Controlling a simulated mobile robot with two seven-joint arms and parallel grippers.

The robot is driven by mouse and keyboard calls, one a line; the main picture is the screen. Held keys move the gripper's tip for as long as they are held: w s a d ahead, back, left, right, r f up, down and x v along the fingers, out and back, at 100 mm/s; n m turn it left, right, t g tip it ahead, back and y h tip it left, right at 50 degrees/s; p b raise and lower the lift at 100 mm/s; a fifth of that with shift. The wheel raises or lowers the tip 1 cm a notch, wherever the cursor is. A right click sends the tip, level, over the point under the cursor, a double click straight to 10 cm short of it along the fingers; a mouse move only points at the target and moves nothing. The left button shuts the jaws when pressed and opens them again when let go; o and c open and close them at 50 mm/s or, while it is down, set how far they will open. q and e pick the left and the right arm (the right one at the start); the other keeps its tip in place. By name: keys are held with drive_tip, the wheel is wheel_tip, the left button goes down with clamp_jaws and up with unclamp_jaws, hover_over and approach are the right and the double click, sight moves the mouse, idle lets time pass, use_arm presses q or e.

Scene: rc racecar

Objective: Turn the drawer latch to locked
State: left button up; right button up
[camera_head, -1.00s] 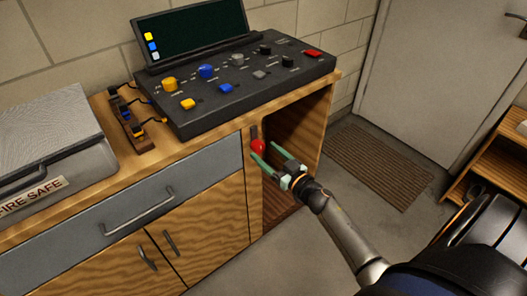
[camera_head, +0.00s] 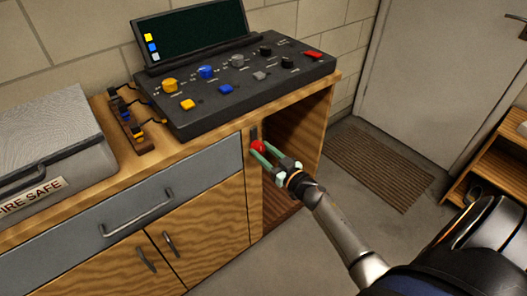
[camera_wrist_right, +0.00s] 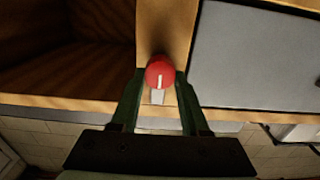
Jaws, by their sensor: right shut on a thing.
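The drawer latch is a round red knob (camera_head: 258,146) with a dark plate above it, on the wooden post right of the grey drawer (camera_head: 145,185). In the right wrist view the red knob (camera_wrist_right: 160,73) shows a white line pointing nearly straight up and down in the picture. My right gripper (camera_head: 264,152) is shut on the knob, its green fingers (camera_wrist_right: 158,95) on either side of it. The drawer front (camera_wrist_right: 256,62) looks closed. My left gripper is not in view.
A black control console (camera_head: 240,85) with several knobs and buttons stands on the bench. A fire-safe box (camera_head: 45,140) is at the left. An open cabinet bay (camera_head: 295,150) is right of the post. A floor mat (camera_head: 380,165) lies by the door.

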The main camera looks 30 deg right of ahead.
clamp_jaws()
